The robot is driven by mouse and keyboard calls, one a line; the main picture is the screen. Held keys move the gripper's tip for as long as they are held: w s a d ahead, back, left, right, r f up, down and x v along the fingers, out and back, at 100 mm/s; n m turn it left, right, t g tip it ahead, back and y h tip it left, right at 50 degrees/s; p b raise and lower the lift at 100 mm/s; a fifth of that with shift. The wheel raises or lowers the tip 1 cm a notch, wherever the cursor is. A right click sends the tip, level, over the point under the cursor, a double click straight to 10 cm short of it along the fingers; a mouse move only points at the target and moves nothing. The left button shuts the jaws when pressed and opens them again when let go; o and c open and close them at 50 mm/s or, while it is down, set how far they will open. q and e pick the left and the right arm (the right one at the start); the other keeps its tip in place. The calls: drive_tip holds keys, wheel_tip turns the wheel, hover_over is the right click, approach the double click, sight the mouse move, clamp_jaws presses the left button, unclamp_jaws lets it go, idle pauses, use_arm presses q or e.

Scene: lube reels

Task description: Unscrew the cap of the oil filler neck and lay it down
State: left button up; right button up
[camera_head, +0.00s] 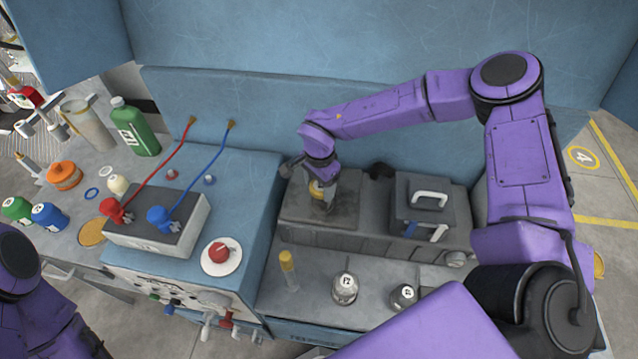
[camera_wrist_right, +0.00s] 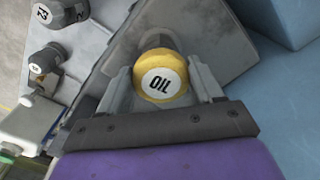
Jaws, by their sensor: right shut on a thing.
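In the head view only a small yellow part of the cap (camera_head: 316,189) shows beside my right gripper (camera_head: 325,195). The gripper is shut on the cap, above the dark grey tank block (camera_head: 350,243).
A handled box (camera_head: 432,225) stands on the block's right part. In front, a yellow-topped tube (camera_head: 288,270) and two grey-capped pieces (camera_head: 345,288) (camera_head: 403,297) stand on the bench. Left are a box with red and blue connectors (camera_head: 160,235), a red knob (camera_head: 220,253) and a green bottle (camera_head: 135,130).

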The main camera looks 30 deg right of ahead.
drive_tip(key=shift+s+f, duration=0.15)
drive_tip(key=shift+f, duration=0.1)
drive_tip(key=n, duration=0.5)
drive_tip(key=shift+s, duration=0.25)
drive_tip(key=shift+d+f+n, duration=0.1)
drive_tip(key=shift+n, duration=0.8)
drive_tip(key=n, duration=0.3)
drive_tip(key=shift+s+d, duration=0.1)
drive_tip(key=shift+n, duration=0.4)
drive_tip(key=n, duration=0.4)
drive_tip(key=shift+d+n, duration=0.15)
drive_tip(key=shift+n, duration=0.25)
